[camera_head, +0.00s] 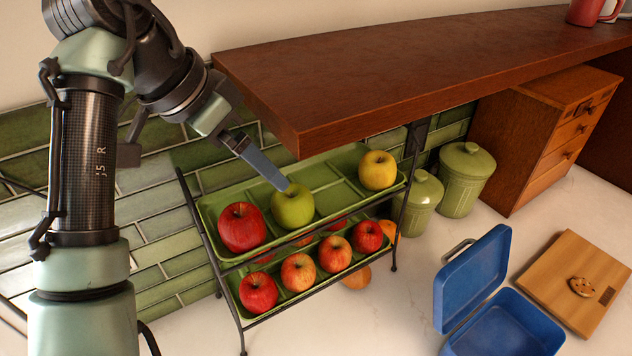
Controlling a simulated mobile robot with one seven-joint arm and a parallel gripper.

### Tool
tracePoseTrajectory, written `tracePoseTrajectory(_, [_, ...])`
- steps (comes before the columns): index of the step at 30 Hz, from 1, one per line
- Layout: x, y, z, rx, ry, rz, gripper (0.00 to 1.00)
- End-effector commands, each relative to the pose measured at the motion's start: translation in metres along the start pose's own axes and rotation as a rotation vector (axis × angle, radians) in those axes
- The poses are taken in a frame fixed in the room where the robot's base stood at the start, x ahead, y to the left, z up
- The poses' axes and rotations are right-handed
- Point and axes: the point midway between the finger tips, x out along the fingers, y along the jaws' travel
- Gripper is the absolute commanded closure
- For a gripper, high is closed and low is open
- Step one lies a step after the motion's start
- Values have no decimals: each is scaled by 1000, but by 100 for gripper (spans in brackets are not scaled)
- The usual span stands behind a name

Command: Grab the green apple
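The green apple (292,208) sits in the upper green tray (222,197) of a two-tier black wire rack, beside a large red apple (241,228). My gripper (285,187) reaches down from the upper left, with a blue-grey finger whose tip meets the top of the green apple in the picture. I cannot tell whether it touches. Only one finger shows clearly, so the opening is hidden. A yellow apple (378,170) lies farther right in the same tray.
A brown wooden shelf (420,75) overhangs the rack closely. The lower tray holds several red apples (298,272). Green canisters (464,178), a wooden drawer box (545,135), an open blue lunchbox (503,325) and a cutting board (575,275) stand right.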

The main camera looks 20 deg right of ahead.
Motion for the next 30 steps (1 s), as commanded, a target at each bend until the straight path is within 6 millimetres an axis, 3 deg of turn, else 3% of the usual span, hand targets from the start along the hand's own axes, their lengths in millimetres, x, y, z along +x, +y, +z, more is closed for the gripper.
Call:
tracePoseTrajectory(8, [52,2,1,0,-2,12,0])
tracePoseTrajectory(17, [76,1,0,-3,-3,6,0])
tracePoseTrajectory(25, [114,0,-4,-3,-3,8,0])
tracePoseTrajectory(30, [125,0,-3,-3,-2,4,0])
